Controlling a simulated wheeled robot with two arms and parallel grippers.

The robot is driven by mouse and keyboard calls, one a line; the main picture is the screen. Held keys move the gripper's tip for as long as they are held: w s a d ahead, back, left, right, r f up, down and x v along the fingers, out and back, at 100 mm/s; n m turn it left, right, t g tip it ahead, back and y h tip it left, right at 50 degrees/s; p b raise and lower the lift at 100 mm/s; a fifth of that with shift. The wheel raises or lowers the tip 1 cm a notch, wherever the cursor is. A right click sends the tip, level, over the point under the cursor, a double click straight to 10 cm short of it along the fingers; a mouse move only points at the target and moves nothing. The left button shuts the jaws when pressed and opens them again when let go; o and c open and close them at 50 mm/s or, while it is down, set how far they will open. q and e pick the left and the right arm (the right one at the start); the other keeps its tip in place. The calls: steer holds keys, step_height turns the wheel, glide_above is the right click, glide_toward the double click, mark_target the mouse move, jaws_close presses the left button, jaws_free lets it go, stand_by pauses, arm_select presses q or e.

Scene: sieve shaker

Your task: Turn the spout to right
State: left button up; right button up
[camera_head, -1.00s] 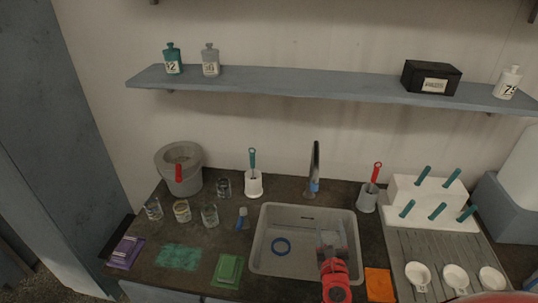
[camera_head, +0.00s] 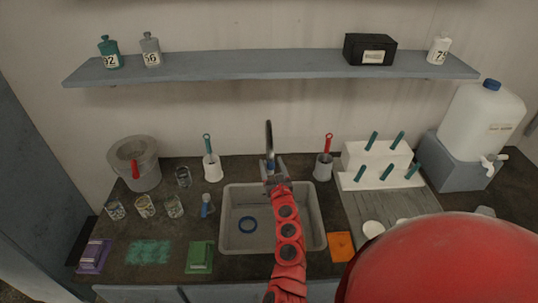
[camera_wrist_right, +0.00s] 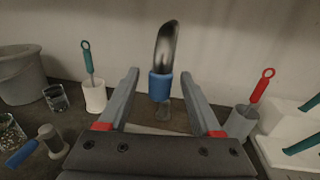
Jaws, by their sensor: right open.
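The spout (camera_head: 269,140) is a dark metal faucet rising behind the sink. In the right wrist view the spout (camera_wrist_right: 166,45) stands upright, with a blue collar (camera_wrist_right: 161,86) near its lower part. My right gripper (camera_head: 274,178) reaches over the sink to the faucet's base. In the right wrist view its fingers (camera_wrist_right: 163,92) are apart, one on each side of the collar, with a visible gap on both sides. The lower base of the faucet is partly hidden by the gripper in the head view. My left gripper is not in view.
Brush holders stand left (camera_head: 212,172) and right (camera_head: 323,172) of the faucet. A white rack (camera_head: 376,165) with teal handles and a water canister (camera_head: 480,119) are on the right. A shelf (camera_head: 250,73) hangs above.

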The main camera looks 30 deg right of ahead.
steer(key=shift+x, duration=2.2)
jaws_close()
steer(key=shift+f, duration=0.1)
